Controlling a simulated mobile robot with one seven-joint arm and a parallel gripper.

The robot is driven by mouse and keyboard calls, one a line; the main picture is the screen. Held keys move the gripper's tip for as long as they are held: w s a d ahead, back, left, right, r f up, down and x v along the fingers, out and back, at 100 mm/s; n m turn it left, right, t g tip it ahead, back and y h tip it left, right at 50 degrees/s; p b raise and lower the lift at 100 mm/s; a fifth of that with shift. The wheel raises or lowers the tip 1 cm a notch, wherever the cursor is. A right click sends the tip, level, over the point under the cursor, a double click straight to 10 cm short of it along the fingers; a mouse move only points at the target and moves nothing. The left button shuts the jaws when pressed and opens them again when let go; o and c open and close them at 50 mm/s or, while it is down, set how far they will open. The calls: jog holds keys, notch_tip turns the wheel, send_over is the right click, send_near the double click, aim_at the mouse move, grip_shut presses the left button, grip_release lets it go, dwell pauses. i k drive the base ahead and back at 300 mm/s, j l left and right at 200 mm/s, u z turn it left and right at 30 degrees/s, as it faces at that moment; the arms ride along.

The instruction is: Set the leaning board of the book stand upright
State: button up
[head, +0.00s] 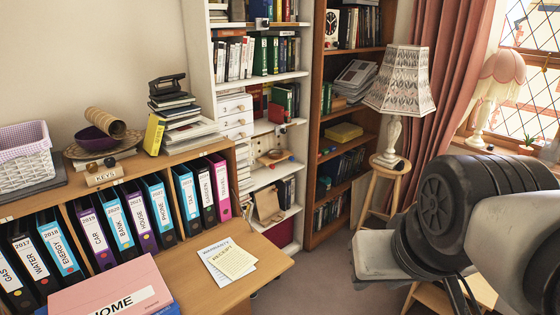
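A small tan wooden board (267,204) stands tilted on a lower shelf of the white bookcase, in the middle of the head view. It looks like the leaning board of the book stand, but it is too small to be sure. Its foot and any hinge cannot be made out. My arm (443,207) fills the right side of the view, well apart from the board. No gripper fingertips can be made out.
The desk flap (185,275) juts out in front of the white bookcase (203,60), with papers (228,258) on it. A brown bookcase (319,130) stands to the right. A stool (389,172) bears a lamp (400,90). Bare floor (310,275) shows between desk and arm.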

aim_at(266, 200)
jog(key=i+l+u, duration=0.1)
jog(key=i, duration=0.45)
jog(key=i+l+u, duration=0.1)
jog(key=i, duration=0.45)
jog(key=i+l+u, duration=0.15)
jog(key=i+l, duration=0.2)
jog(key=i, duration=0.2)
jog(key=i+l+u, duration=0.1)
jog(key=i+l, duration=0.2)
jog(key=i, duration=0.25)
jog(key=i+l+u, duration=0.1)
jog(key=i+l, duration=0.2)
jog(key=i, duration=0.2)
jog(key=i+l+u, duration=0.1)
jog(key=i+l, duration=0.3)
jog(key=i, duration=0.15)
